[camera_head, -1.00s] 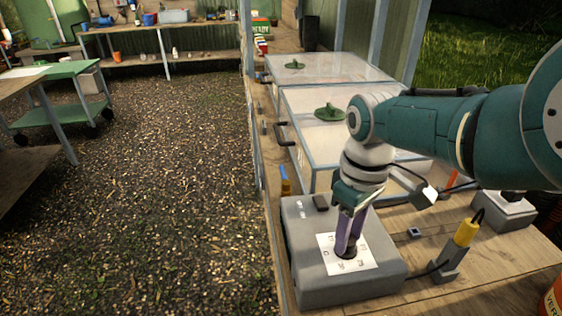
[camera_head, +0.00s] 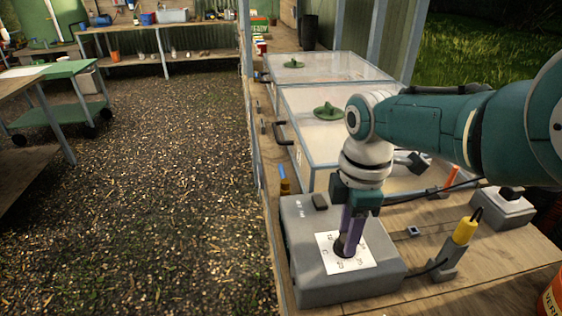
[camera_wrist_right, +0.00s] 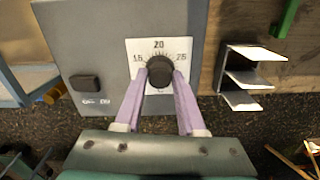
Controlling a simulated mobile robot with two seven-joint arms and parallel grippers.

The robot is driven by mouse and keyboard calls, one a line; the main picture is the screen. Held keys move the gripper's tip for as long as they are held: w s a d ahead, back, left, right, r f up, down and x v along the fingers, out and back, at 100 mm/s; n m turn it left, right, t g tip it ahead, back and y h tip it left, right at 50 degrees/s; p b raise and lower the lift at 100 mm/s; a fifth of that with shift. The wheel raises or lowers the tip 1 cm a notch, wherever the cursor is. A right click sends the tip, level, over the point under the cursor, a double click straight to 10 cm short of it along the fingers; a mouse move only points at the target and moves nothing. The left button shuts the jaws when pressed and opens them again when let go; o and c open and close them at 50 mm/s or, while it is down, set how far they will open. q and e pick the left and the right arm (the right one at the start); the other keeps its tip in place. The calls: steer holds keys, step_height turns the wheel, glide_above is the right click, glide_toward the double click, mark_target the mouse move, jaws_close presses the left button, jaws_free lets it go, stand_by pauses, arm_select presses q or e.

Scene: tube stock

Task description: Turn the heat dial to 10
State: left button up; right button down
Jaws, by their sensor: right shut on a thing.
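The heat dial (camera_wrist_right: 160,71) is a round dark knob on a white scale plate (camera_wrist_right: 134,50) on a grey control box (camera_wrist_right: 85,45). In the wrist view, the numbers 15, 20 and 25 show around it; its pointer is too unclear to read. My right gripper (camera_wrist_right: 160,78) points down with its purple fingers shut on the dial, one on each side. In the head view, the right gripper (camera_head: 347,245) stands over the plate (camera_head: 362,250) on the box (camera_head: 350,288) and hides most of the dial. My left gripper is not in view.
A dark rocker switch (camera_wrist_right: 85,83) sits on the same box. Clear-lidded boxes with green knobs (camera_head: 328,111) stand behind it on the wooden bench. A yellow-handled tool in a grey stand (camera_head: 463,235) is to the right. Gravel floor lies left.

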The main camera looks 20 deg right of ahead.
steer(key=shift+n, duration=0.7)
steer(key=c, duration=0.5)
jaws_free()
step_height(320, 180, up, 10)
steer(key=p, duration=0.6)
steer(key=shift+p, duration=0.3)
